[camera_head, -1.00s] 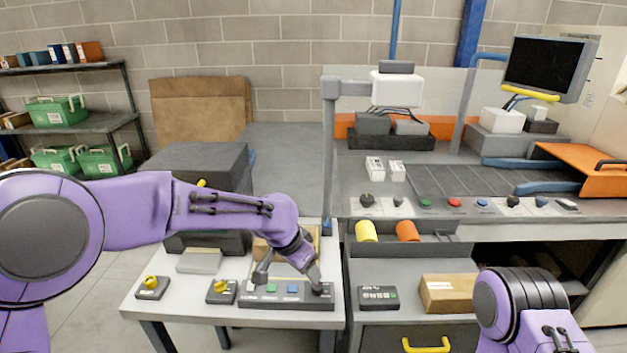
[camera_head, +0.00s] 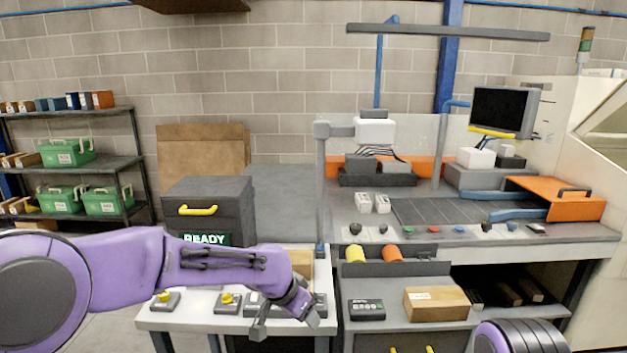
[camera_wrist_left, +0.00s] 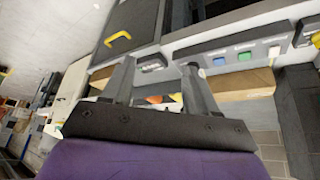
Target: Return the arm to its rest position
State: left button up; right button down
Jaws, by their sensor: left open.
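My left arm comes in from the left in the head view. Its gripper (camera_head: 286,324) is open and empty, over the front edge of the small white table (camera_head: 190,322). The gripper hides part of the dark button panel (camera_head: 254,303) behind it. The left wrist view shows the two fingers apart with nothing held between them (camera_wrist_left: 159,68). There the panel's blue button (camera_wrist_left: 218,61), green button (camera_wrist_left: 244,56) and white button (camera_wrist_left: 274,50) lie beyond the fingertips. Only part of my right arm (camera_head: 505,340) shows at the lower right; its gripper is out of view.
Yellow-knobbed switches (camera_head: 165,300) stand on the white table. A dark box with a READY sign (camera_head: 207,205) stands behind it. A cardboard box (camera_head: 437,304) and a small dark device (camera_head: 366,310) sit on the cabinet to the right. A workbench (camera_head: 440,215) spans behind.

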pick_arm(q)
jog(key=s+a+f+n+t+y+b, duration=0.1)
jog(key=s+a+f+n, duration=0.3)
jog(key=f, duration=0.4)
jog(key=s+a+f+n+t+y+b, duration=0.1)
jog(key=s+a+f+n+t, duration=0.2)
jog(key=a+f, duration=0.4)
jog(key=s+a+f+n+y+b, duration=0.1)
jog(key=s+a+f+n, duration=0.3)
jog(key=f, duration=0.5)
jog(key=s+a+f+n+g+y, duration=0.1)
jog(key=s+a+f, duration=0.2)
jog(key=s, duration=0.5)
jog(key=s+a+f+n+g+y+b, duration=0.1)
jog(key=s+a+f, duration=0.3)
jog(key=s, duration=0.5)
jog(key=s+a+f+n+g+y+b, duration=0.1)
jog(key=s+a+f, duration=0.3)
jog(key=s, duration=0.4)
jog(key=shift+s+a+f+n+g+y, duration=0.15)
jog(key=shift+s+a+n+g+y, duration=0.3)
jog(key=shift+a+g, duration=0.4)
pick_arm(e)
jog(key=f, duration=0.5)
jog(key=shift+w+f, duration=0.35)
jog(key=shift+f, duration=0.05)
